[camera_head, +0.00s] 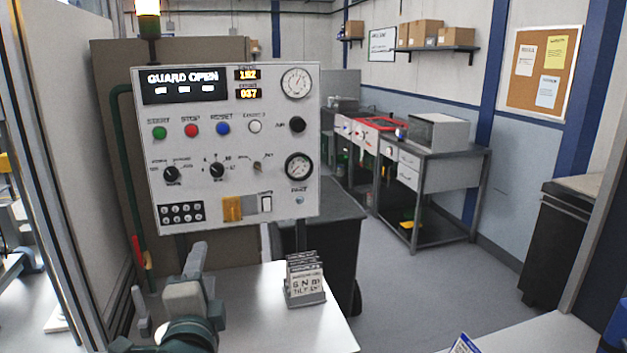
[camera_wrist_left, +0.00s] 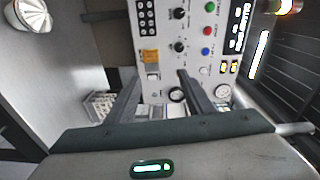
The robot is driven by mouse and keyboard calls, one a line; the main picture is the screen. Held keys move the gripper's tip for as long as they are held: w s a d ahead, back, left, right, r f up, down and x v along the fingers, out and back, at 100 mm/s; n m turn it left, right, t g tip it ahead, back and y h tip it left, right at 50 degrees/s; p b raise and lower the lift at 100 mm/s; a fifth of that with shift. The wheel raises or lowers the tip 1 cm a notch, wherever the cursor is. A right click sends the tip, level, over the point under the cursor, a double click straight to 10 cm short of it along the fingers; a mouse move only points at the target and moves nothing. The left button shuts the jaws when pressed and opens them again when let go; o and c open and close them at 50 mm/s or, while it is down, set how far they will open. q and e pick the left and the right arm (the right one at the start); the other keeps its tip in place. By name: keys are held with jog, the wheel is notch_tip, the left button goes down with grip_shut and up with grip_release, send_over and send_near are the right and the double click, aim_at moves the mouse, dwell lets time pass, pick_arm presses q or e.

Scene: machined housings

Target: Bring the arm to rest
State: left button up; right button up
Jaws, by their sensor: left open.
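My left gripper (camera_head: 172,274) is in the lower left of the head view, over the pale worktop (camera_head: 262,325) and in front of the control panel (camera_head: 240,145). In the left wrist view its two fingers (camera_wrist_left: 158,92) stand apart with nothing held between them, and the panel (camera_wrist_left: 160,50) shows sideways beyond them. The gripper looks clear of the panel, though the exact gap cannot be told. The panel display reads GUARD OPEN. My right gripper is not in view.
A small card holder (camera_head: 305,282) stands on the worktop right of the gripper. A green pipe (camera_head: 127,170) runs down the panel's left side. A dark cabinet (camera_head: 340,235) stands behind. Open grey floor (camera_head: 430,290) lies to the right, before a workbench (camera_head: 440,165).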

pick_arm(q)
jog(key=s+a+f+n+g+h, duration=0.1)
jog(key=s+f+n+g, duration=0.4)
jog(key=f, duration=0.9)
jog(key=s+a+f+n+g+h, duration=0.15)
jog(key=s+f, duration=0.55)
jog(key=f, duration=0.7)
jog(key=s+f+n+g+h, duration=0.1)
jog(key=s+f+n+g, duration=0.25)
jog(key=s+f, duration=0.6)
jog(key=s+f+n+g, duration=0.35)
jog(key=s+f, duration=0.25)
jog(key=s, duration=0.7)
notch_tip(320, 180, down, 30)
jog(key=s+g+b, duration=0.1)
jog(key=s+g, duration=0.1)
jog(key=s+a+f, duration=0.2)
jog(key=s+f, duration=0.6)
jog(key=s+a+f+m+b, duration=0.1)
jog(key=s+f, duration=0.8)
jog(key=shift+a+f+g, duration=0.25)
jog(key=shift+a+g, duration=0.1)
